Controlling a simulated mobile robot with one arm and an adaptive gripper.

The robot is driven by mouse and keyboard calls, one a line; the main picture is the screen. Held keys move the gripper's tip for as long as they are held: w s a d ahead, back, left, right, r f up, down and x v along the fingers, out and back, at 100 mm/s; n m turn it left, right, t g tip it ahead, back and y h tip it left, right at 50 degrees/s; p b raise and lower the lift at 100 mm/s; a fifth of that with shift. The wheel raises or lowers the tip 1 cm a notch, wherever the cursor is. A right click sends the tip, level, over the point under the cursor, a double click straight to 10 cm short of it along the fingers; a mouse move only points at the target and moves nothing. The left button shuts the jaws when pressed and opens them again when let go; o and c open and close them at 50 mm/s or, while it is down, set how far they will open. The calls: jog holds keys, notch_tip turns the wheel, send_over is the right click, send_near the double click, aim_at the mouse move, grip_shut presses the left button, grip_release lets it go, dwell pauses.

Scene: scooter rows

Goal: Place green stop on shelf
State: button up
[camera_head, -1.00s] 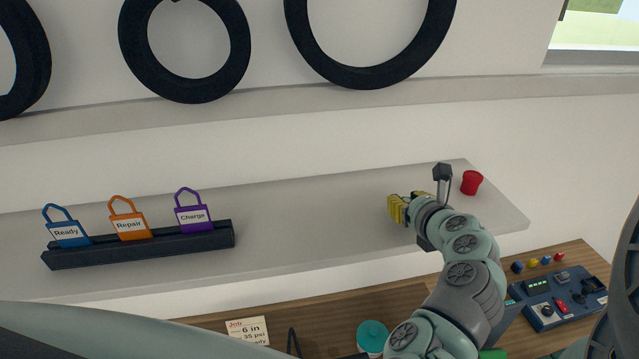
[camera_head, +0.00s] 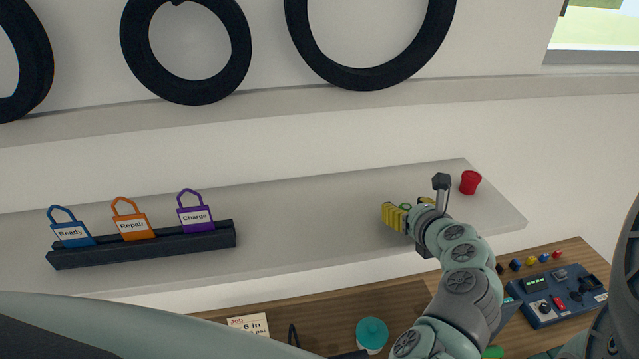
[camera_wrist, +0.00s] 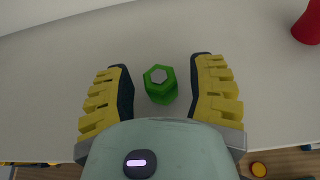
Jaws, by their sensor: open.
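The green stop (camera_wrist: 160,86) stands upright on the pale shelf, between the spread yellow fingers of my gripper (camera_wrist: 160,92) in the wrist view. A gap shows on each side of it, so the fingers are not touching it. In the head view my gripper (camera_head: 405,215) is over the right part of the shelf (camera_head: 300,215), and a small bit of green (camera_head: 405,206) shows by the fingers. The rest of the stop is hidden there by the gripper.
A red stop (camera_head: 470,182) stands on the shelf right of my gripper. A dark rack (camera_head: 140,246) with blue, orange and purple tags is at the left. Below are a wooden bench (camera_head: 400,298), a control box (camera_head: 558,296) and a teal-lidded jar (camera_head: 372,333). The middle shelf is clear.

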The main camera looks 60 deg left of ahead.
aim_at(408, 210)
jog(key=shift+r, duration=0.15)
jog(key=shift+b, duration=0.35)
jog(key=shift+s+d+r+b, duration=0.2)
jog(key=shift+s+d+b, duration=0.1)
jog(key=shift+b, duration=0.5)
jog(key=shift+b+v, duration=0.85)
jog(key=shift+b, duration=0.2)
jog(key=shift+b+v, duration=0.35)
jog(key=shift+v, duration=0.4)
jog(key=p+v, duration=0.6)
jog(key=v, duration=0.2)
jog(key=shift+w, duration=0.2)
